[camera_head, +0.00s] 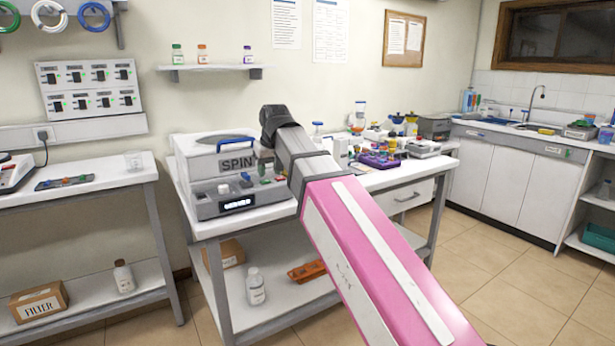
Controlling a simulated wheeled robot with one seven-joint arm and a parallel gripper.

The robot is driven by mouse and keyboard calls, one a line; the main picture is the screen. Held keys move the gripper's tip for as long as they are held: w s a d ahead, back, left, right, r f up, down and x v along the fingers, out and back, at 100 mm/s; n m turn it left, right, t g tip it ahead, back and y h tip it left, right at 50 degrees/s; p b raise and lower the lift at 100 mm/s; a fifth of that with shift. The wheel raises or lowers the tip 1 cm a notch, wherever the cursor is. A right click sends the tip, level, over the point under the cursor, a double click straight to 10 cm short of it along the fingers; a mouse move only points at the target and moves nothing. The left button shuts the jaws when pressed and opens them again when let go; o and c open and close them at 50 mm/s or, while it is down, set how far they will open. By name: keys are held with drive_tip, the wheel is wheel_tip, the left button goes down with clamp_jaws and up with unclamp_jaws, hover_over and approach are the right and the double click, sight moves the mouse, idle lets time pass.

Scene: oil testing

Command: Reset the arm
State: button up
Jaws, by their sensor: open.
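My arm (365,250) reaches up from the lower right, pink and white, with a grey section and a dark grey joint (283,125) at its far end. That joint stands in front of the middle bench and the wall, just right of the white SPIN machine (210,165). My gripper cannot be made out; the far end of the arm shows no clear fingers.
The middle bench (385,178) carries the SPIN machine, a purple rack (379,160) and several bottles. A left bench (100,178) holds a scale (14,172). A wall shelf (215,68) bears three small bottles. The tiled floor (500,265) at right is clear.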

drive_tip(key=d+f+m+g+h, duration=0.1)
drive_tip(key=d+f+m, duration=0.1)
drive_tip(key=d+f, duration=0.85)
drive_tip(key=d+f+m, duration=0.1)
drive_tip(key=d+f, duration=0.5)
drive_tip(key=f, duration=0.9)
drive_tip(key=s+d+f+m+g, duration=0.1)
drive_tip(key=s+d+f, duration=0.4)
drive_tip(key=d+f, duration=0.2)
drive_tip(key=s+d+f+m+g+h, duration=0.1)
drive_tip(key=s+d+f, duration=0.4)
drive_tip(key=f, duration=0.6)
drive_tip(key=shift+d+f+m, duration=0.15)
drive_tip(key=shift+d+m, duration=0.25)
drive_tip(key=shift+d, duration=0.7)
drive_tip(key=shift+c, duration=0.2)
